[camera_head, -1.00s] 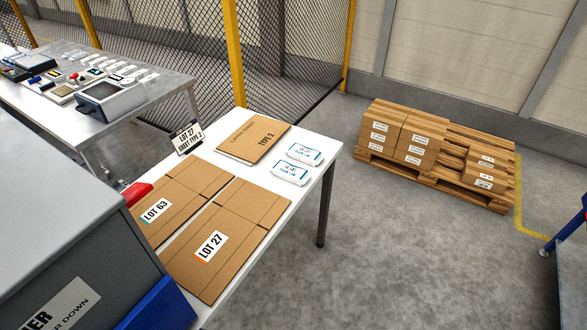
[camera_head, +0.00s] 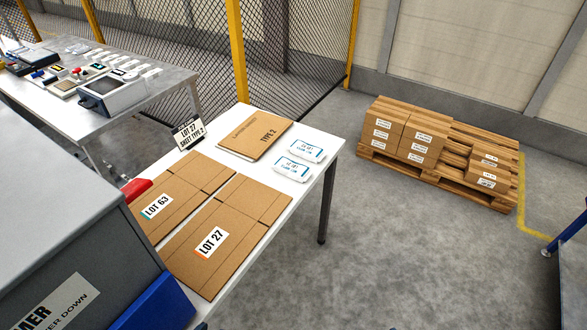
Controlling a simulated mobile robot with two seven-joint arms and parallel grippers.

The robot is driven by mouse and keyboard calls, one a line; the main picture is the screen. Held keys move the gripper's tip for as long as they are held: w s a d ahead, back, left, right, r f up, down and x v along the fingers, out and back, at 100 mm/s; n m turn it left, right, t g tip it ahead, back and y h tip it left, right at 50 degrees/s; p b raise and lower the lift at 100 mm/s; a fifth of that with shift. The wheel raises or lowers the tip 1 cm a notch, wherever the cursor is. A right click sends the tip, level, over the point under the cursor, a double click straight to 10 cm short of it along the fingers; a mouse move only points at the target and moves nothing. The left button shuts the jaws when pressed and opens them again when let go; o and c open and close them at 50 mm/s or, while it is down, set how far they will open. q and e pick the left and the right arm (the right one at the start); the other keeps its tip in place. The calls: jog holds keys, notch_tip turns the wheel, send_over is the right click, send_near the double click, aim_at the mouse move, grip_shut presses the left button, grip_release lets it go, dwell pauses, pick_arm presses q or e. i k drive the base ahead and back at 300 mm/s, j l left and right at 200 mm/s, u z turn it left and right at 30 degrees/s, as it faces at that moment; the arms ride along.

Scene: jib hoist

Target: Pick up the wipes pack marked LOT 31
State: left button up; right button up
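Two white wipes packs with blue print lie on the white table (camera_head: 308,200), near its far right corner. One wipes pack (camera_head: 306,150) is farther back and the other wipes pack (camera_head: 293,168) is just in front of it. Their lot print is too small to read, so I cannot tell which one is LOT 31. Neither of my grippers is in view.
Flat cartons marked LOT 63 (camera_head: 190,185) and LOT 27 (camera_head: 240,215), a TYPE 2 sheet stack (camera_head: 250,132) and a sign (camera_head: 188,133) share the table. A grey machine (camera_head: 60,220) stands at left. A pallet with boxes (camera_head: 440,150) stands beyond open floor.

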aim_at(299, 172)
jog(key=i+l, duration=0.35)
jog(key=l, duration=0.15)
jog(key=i+l, duration=0.3)
jog(key=l, duration=0.15)
jog(key=i+l, duration=0.35)
jog(key=l, duration=0.15)
jog(key=i+l, duration=0.3)
jog(key=l, duration=0.15)
jog(key=i+l, duration=0.35)
jog(key=l, duration=0.15)
jog(key=i+l, duration=0.3)
jog(key=l, duration=0.2)
jog(key=l+u, duration=0.1)
jog(key=u, duration=0.4)
jog(key=i+l+u, duration=0.1)
jog(key=u, duration=0.35)
jog(key=l+u, duration=0.15)
jog(key=u, duration=0.35)
